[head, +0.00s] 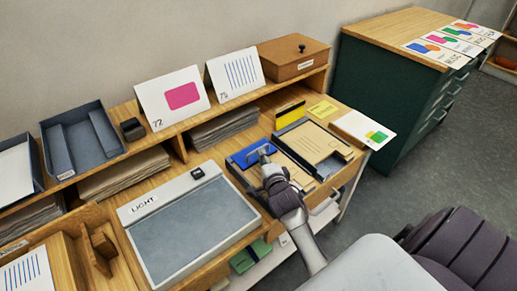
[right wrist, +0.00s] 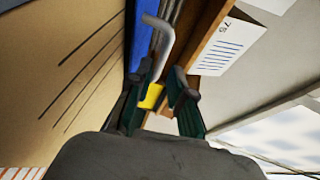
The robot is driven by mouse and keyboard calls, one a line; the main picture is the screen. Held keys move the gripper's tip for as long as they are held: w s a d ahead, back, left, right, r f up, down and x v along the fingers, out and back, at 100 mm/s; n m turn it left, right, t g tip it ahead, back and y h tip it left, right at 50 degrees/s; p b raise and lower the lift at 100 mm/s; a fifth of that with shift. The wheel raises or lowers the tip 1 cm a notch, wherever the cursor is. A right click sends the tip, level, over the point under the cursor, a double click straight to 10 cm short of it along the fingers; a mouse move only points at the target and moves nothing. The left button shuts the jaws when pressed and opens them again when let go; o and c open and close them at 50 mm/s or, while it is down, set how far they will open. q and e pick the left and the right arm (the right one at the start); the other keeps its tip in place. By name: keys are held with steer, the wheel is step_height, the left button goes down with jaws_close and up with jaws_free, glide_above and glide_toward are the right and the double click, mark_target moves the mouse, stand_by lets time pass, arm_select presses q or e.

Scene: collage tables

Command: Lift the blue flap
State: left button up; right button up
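The blue flap (head: 247,154) lies on the wooden desk, right of the light box. It shows as a narrow blue strip in the right wrist view (right wrist: 140,38). A grey bent handle (right wrist: 165,40) stands out from it. My right gripper (head: 263,155) is over the flap. In the right wrist view its two dark fingers (right wrist: 162,84) are apart, with the handle's lower end at the gap between their tips. I cannot tell whether they touch the handle. The gripper and forearm hide part of the flap. My left gripper is not in view.
A tray with a tan card (head: 312,146) sits just right of the flap. The light box (head: 190,225) is to the left. Cards 72 (head: 160,112) and 75 (head: 222,80) stand on the shelf behind, beside a brown box (head: 285,60). A green cabinet (head: 375,95) stands at right.

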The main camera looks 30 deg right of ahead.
steer(key=x, duration=0.4)
steer(key=shift+w+d, duration=0.1)
steer(key=shift+w, duration=0.25)
steer(key=shift+w+f, duration=0.1)
steer(key=shift+w, duration=0.1)
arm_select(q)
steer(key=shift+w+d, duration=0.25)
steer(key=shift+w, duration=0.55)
arm_select(e)
jaws_close()
